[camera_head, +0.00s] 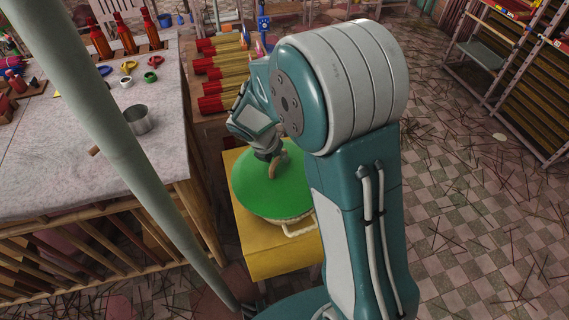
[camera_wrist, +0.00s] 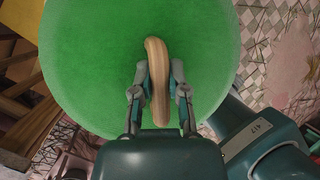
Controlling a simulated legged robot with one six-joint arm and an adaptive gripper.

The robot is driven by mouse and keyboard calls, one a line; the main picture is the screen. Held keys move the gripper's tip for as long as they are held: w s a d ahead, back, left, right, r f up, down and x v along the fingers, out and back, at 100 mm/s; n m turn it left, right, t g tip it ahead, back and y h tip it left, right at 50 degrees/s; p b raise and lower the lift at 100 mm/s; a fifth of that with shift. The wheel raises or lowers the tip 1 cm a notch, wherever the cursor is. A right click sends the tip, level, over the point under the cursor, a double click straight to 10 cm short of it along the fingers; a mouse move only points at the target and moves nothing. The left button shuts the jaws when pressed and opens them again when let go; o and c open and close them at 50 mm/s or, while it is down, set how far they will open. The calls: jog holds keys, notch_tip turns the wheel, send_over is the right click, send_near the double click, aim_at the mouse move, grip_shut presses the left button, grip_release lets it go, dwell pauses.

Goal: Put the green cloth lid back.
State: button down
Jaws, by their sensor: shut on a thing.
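The green cloth lid (camera_head: 262,190) is a round, domed cover with a curved wooden handle. In the head view it sits over a pale basket (camera_head: 298,228) with a side handle, on a yellow stand (camera_head: 258,252). My gripper (camera_head: 277,156) is above the lid, at its handle. In the wrist view the lid (camera_wrist: 92,55) fills most of the picture. The wooden handle (camera_wrist: 156,60) stands between my gripper's fingers (camera_wrist: 159,80), which are closed on it from both sides. I cannot tell whether the lid rests fully on the basket rim, as my arm hides part of it.
A cloth-covered table (camera_head: 60,150) on the left holds a metal cup (camera_head: 139,120), red bottles (camera_head: 125,38) and tape rolls. Bundles of red-ended sticks (camera_head: 215,86) lie behind the stand. A pale pole (camera_head: 125,150) crosses the left. Shelves (camera_head: 510,60) stand at far right; scattered sticks litter the tiled floor (camera_head: 470,190).

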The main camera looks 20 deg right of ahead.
aim_at(283, 163)
jog(key=shift+w+d+f, duration=0.25)
jog(key=shift+d+f, duration=0.25)
jog(key=shift+f, duration=0.1)
jog(key=shift+w+d+f, duration=0.1)
jog(key=shift+d+f, duration=0.05)
jog(key=shift+f, duration=0.85)
jog(key=shift+w+d+f, duration=0.1)
jog(key=shift+f, duration=0.85)
jog(key=c, duration=0.6)
grip_release()
jog(key=shift+c, duration=0.2)
